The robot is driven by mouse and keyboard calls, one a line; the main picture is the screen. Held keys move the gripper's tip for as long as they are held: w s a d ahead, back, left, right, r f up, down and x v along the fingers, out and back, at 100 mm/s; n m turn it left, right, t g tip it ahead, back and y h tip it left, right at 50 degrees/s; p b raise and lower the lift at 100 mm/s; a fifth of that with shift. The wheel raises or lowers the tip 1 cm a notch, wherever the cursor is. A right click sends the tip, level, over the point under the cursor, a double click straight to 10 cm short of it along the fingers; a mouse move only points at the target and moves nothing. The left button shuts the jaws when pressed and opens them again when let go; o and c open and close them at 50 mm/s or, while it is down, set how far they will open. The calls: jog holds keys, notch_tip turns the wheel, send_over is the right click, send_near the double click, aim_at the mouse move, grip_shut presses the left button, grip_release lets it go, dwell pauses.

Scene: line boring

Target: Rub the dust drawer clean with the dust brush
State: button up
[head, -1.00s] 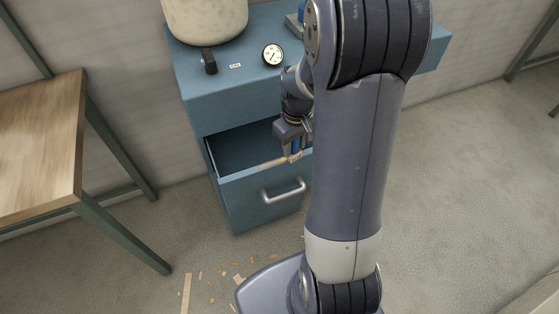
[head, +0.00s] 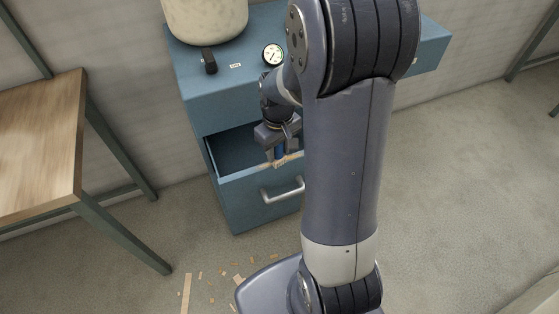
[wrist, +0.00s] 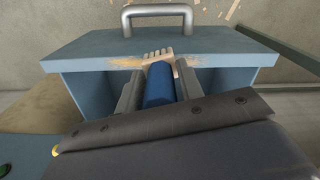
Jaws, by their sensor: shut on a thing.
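The dust drawer (head: 233,172) is blue and stands pulled open from the blue cabinet, with a metal handle (head: 283,191) on its front. In the wrist view, tan dust lies along the top edge of the drawer front (wrist: 90,52), on both sides of the brush. My gripper (head: 279,150) is shut on the blue handle of the dust brush (wrist: 160,84), above the drawer. The brush's pale bristles (wrist: 158,54) are at the drawer's front rim and appear to touch it. My arm hides the right part of the drawer in the head view.
A cream drum (head: 205,20), a black knob (head: 209,61) and a round gauge (head: 273,54) are on the cabinet top. A wooden table (head: 40,140) stands at left. Wood scraps (head: 187,292) litter the floor. The floor at right is open.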

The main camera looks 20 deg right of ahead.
jog(key=shift+a+f, duration=0.1)
jog(key=shift+a, duration=0.05)
dwell(0.3)
jog(key=shift+d, duration=2.55)
jog(key=shift+a, duration=0.15)
jog(key=shift+a, duration=2.4)
